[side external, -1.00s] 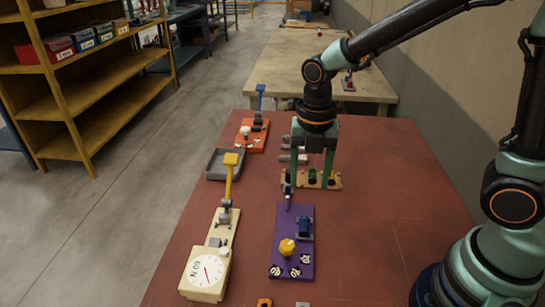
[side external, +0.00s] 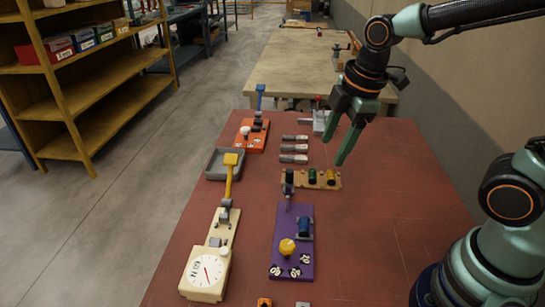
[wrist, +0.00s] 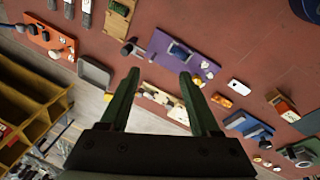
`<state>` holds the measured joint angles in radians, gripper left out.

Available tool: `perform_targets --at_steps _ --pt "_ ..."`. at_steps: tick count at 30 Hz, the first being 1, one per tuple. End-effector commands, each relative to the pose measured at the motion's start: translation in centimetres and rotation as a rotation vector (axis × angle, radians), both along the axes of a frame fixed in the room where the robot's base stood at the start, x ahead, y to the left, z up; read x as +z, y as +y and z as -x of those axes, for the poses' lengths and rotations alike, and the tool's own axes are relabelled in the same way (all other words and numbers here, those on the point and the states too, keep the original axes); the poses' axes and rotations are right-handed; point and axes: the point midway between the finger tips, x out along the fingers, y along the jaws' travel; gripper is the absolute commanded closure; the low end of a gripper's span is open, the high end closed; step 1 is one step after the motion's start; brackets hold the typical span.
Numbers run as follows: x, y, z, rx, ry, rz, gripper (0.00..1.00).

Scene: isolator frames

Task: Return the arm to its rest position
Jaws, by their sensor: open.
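My gripper (side external: 347,136) is open and empty in the side external view. It is tilted, raised above the red-brown table (side external: 400,200), behind and right of the small tan board (side external: 325,180) with coloured cylinders. In the wrist view my gripper (wrist: 157,82) shows its two green fingers apart with nothing between them. My arm reaches in from the right side of the picture.
A purple board (side external: 280,262), a cream board with a dial (side external: 206,270), an orange board (side external: 250,145) and a grey tray (side external: 215,165) stand on the table's left half. Several grey pieces (side external: 294,148) lie near the back. The table's right part is largely clear.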

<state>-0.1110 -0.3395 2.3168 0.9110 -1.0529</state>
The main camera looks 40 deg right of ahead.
Motion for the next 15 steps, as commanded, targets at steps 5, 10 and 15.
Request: perform_targets --at_steps 5,10,15 --pt "2.0 -1.6 1.2 -0.442 -0.090 -0.133 0.37" --pt "3.3 -2.7 2.3 -0.808 -0.155 -0.272 0.37" --pt "3.9 -3.4 2.9 -1.027 -0.190 -0.369 0.37"
